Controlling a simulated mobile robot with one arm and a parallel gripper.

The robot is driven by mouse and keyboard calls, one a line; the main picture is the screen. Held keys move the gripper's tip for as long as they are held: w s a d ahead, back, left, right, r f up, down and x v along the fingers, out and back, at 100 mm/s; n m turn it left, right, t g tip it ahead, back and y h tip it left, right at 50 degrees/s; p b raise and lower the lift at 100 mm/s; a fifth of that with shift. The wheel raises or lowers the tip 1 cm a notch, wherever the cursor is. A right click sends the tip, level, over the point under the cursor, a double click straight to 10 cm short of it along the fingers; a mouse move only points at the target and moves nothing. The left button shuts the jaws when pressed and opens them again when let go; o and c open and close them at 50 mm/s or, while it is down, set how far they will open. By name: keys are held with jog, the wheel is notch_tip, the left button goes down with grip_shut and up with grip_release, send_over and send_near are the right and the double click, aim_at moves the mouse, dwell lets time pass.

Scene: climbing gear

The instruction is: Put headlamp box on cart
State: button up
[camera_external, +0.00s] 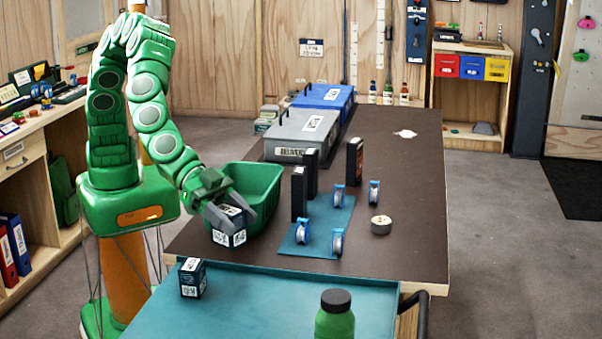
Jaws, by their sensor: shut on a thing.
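My green arm reaches over the near left of the brown table, and my gripper (230,211) is shut on a small dark box with white printed labels, which I take as the headlamp box (229,233). The box is in front of the green basket (263,184), near the table's front edge. I cannot tell whether it touches the table. The cart (270,302) has a teal top and a dark handle and stands in the foreground. A similar dark box (193,279) stands upright on its left part.
A green bottle (335,318) with a dark cap stands on the cart's front right. The cart's middle is clear. On the table are a teal mat (318,238) with blue-and-grey devices, upright black boxes (354,161), a round tin (381,225) and a grey delivery case (300,136).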

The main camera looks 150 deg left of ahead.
jog(key=s+d+r+n+g+y, duration=0.1)
jog(key=s+d+n+g+y, duration=0.15)
jog(key=s+d, duration=0.4)
jog(key=s+d+n+g+y, duration=0.1)
jog(key=s+d+n+y, duration=0.2)
jog(key=s, duration=0.7)
jog(key=shift+m+t+h, duration=0.25)
jog(key=shift+h, duration=0.2)
jog(key=shift+w+d+f, duration=0.3)
jog(key=shift+w+f, duration=1.95)
jog(key=shift+f, duration=0.25)
jog(key=shift+w+d+f, duration=0.35)
jog(key=shift+w+f, duration=1.95)
jog(key=shift+f, duration=0.25)
jog(key=shift+w+d+f, duration=0.3)
jog(key=shift+w+f, duration=1.95)
jog(key=shift+f, duration=1.6)
jog(key=shift+f, duration=0.15)
jog(key=o, duration=1.1)
